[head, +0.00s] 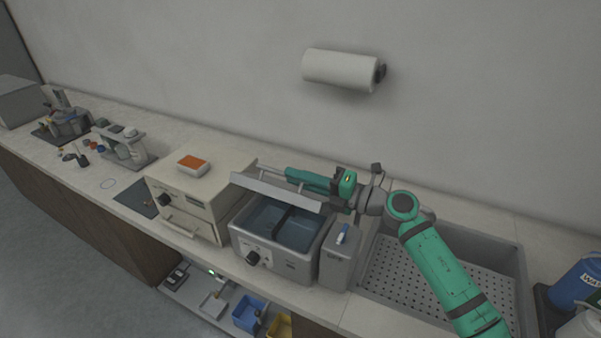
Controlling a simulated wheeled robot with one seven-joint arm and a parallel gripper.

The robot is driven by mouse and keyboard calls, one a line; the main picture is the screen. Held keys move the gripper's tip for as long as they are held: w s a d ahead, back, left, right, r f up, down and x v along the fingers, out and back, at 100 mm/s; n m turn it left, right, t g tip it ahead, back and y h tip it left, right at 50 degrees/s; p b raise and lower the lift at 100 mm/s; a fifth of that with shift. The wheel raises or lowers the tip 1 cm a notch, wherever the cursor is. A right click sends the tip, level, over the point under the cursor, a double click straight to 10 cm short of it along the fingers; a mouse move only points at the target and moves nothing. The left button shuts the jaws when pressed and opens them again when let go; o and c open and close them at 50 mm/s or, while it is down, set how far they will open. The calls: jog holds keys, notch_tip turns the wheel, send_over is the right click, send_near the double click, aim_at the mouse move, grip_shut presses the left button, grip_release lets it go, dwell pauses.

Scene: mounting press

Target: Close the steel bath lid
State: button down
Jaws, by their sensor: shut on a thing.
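The steel bath (277,262) is a grey box with a dial on its front. It stands on the counter between the beige oven-like unit and the sink. Its basin lies open to view, with blue-grey compartments split by a dark divider. The steel bath lid (279,193) is raised and tilted above the back of the basin. My gripper (292,174) reaches in from the right, at the lid's upper side. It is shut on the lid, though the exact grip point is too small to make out.
A beige unit (190,205) with an orange-and-white block (193,164) on top stands close at the left. A grey container (338,264) stands just right of the bath, before the sink (425,290). A paper towel roll (340,71) hangs on the wall.

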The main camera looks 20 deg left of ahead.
jog(key=shift+s+a+r, duration=0.1)
jog(key=shift+s+r, duration=0.15)
jog(key=c, duration=1.8)
grip_release()
jog(key=shift+f, duration=0.1)
jog(key=shift+d, duration=0.2)
jog(key=shift+d, duration=0.2)
jog(key=d, duration=0.3)
jog(key=s+d, duration=0.1)
jog(key=d, duration=0.2)
jog(key=s+d, duration=0.1)
jog(key=d, duration=0.3)
jog(key=shift+s, duration=0.1)
